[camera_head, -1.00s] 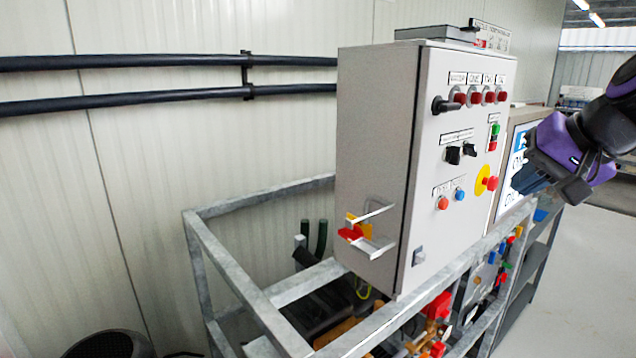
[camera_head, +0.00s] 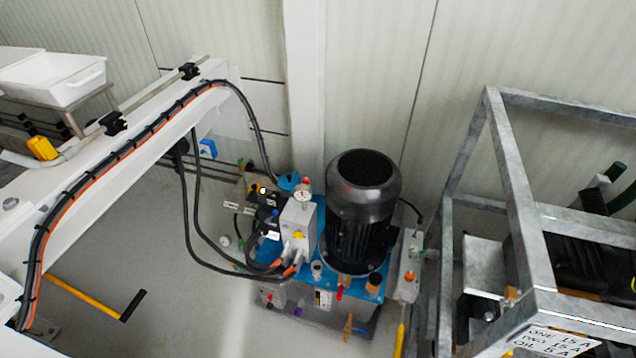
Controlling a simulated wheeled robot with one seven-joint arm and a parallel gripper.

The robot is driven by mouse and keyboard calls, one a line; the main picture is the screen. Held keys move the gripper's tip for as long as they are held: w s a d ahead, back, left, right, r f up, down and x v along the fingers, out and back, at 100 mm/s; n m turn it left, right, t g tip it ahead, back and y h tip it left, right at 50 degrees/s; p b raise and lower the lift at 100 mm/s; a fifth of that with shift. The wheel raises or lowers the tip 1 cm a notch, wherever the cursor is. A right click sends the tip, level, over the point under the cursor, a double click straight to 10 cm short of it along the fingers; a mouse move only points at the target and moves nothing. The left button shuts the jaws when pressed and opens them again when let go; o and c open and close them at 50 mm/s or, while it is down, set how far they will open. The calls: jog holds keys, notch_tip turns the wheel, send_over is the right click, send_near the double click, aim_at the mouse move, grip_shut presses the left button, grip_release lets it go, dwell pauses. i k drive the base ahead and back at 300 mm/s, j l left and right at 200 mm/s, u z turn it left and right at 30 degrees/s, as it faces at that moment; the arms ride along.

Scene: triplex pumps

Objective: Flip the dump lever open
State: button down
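A hydraulic unit with a blue tank top (camera_head: 318,281), a black motor (camera_head: 362,205) and a grey valve block (camera_head: 298,222) stands on the floor at the centre. Small red (camera_head: 340,291) and orange (camera_head: 348,326) fittings sit at its front. A yellow bar with a black end (camera_head: 97,296) shows at lower left. Another yellow bar (camera_head: 400,338) stands right of the unit, cut by the lower edge. I cannot tell which of these, if any, is the dump lever. My gripper is out of view.
A white beam (camera_head: 140,145) carrying black and orange cables crosses the left side. A galvanized frame (camera_head: 512,180) with a labelled plate (camera_head: 548,342) fills the right. A pale wall stands behind.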

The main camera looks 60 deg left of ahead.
aim_at(340, 292)
jog(key=u, duration=2)
